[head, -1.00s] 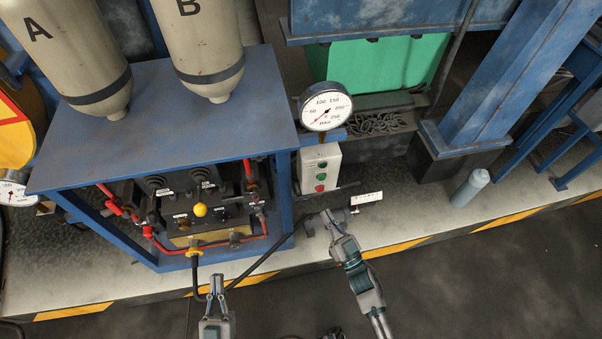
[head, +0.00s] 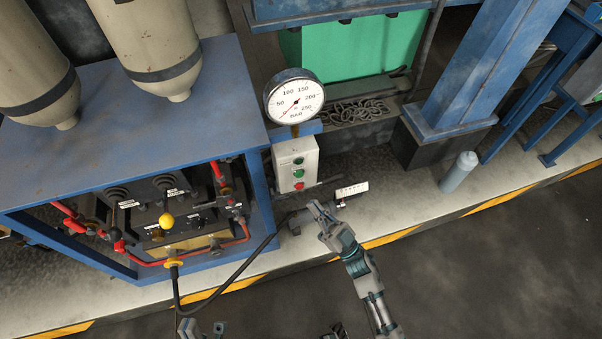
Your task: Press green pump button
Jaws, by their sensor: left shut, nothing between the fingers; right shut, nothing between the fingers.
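A white button box (head: 283,171) stands beside the blue frame, under a gauge. Its front carries a dark button at the top, a green button (head: 298,173) in the middle and a red button (head: 299,185) below. My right gripper (head: 315,206) is shut and empty, just below and right of the box. It appears apart from the buttons. My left gripper (head: 188,327) is at the bottom edge, mostly cut off, well below the box.
A round gauge (head: 296,97) is above the box, its needle low. A white tag (head: 352,189) sits right of the box. A black hose (head: 230,283) curves below. A control panel with a yellow knob (head: 166,220) is left. A light-blue cylinder (head: 459,172) stands right.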

